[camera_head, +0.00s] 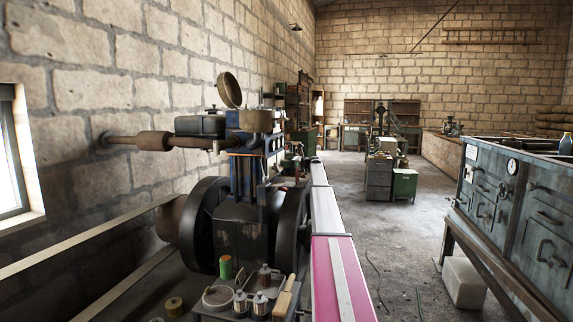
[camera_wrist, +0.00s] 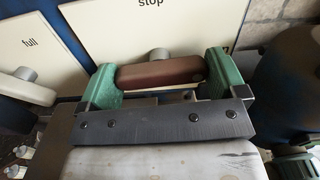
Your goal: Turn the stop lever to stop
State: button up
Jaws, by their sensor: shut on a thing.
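In the wrist view, my gripper (camera_wrist: 161,74) has its two green fingers on either end of a red-brown handle (camera_wrist: 158,72), and it is shut on it. The handle, which I take for the stop lever's grip, lies almost level across the picture. It sits below a cream plate marked "stop" (camera_wrist: 170,22), with a grey round peg (camera_wrist: 158,54) just behind it. A second plate, marked "full" (camera_wrist: 32,45), is at the left. The lever's shaft and pivot are mostly hidden. In the head view, the gripper and handle are too small and crowded to make out.
The engine (camera_head: 240,235) with dark flywheels stands near the left stone wall. A small tray in front of it holds cans and a wooden-handled tool (camera_head: 285,297). A steel cabinet bench (camera_head: 513,205) stands at the right. The floor between (camera_head: 405,240) is mostly clear.

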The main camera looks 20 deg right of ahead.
jog(key=n, duration=1.3)
jog(key=shift+n, duration=2.2)
jog(key=shift+s, duration=0.1)
jog(key=o, duration=0.6)
jog(key=shift+d, duration=0.15)
jog(key=v, duration=1)
jog(key=shift+s+d, duration=0.2)
jog(key=shift+s, duration=0.05)
